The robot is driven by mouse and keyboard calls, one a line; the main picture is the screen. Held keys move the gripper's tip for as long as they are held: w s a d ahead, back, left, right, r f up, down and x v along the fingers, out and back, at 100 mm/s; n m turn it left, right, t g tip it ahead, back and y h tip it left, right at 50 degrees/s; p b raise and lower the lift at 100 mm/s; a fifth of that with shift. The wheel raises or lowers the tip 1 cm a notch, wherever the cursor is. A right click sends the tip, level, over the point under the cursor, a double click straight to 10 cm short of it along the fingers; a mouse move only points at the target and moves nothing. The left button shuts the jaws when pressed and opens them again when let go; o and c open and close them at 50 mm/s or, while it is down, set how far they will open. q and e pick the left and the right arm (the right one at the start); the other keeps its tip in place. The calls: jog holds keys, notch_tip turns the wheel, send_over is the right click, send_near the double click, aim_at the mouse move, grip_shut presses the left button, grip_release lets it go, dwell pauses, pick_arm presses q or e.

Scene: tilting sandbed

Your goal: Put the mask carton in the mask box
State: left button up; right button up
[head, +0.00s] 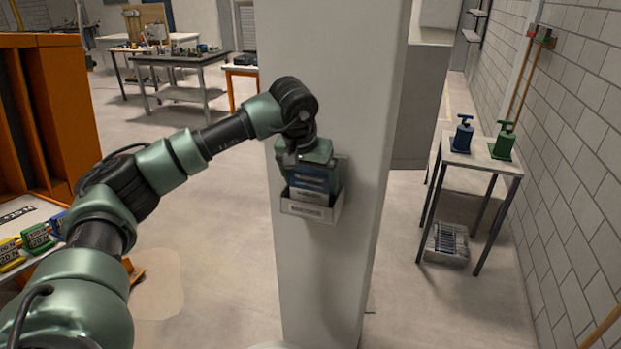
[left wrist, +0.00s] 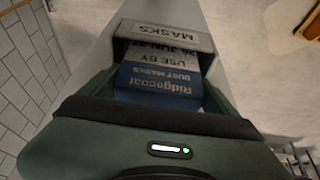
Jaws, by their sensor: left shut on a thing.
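The mask carton (head: 312,181), blue with a white use-by band, hangs upright from my left gripper (head: 307,156), which is shut on its top. The carton also shows in the left wrist view (left wrist: 160,80), with "Dust Masks" on its face. The mask box (head: 309,211) is a pale open-topped box on the white pillar. Its "MASKS" label shows in the left wrist view (left wrist: 165,36). The carton's lower end appears to be inside the box's opening, behind its front wall; its bottom is hidden. My right gripper is not in view.
The white pillar (head: 325,280) stands right behind the box. A small table (head: 478,160) with a blue and a green pump bottle stands at the right by the block wall. An orange shelf (head: 50,110) is at the left. Work tables stand far back.

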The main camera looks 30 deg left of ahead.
pick_arm(q)
jog(key=o, duration=1.3)
jog(key=shift+r, duration=0.15)
jog(key=shift+s+d+r, duration=0.1)
jog(key=shift+s+r, duration=0.05)
jog(key=shift+r, duration=0.2)
jog(key=shift+b+v, duration=1.4)
jog(key=shift+v, duration=4.15)
jog(key=shift+f, duration=0.1)
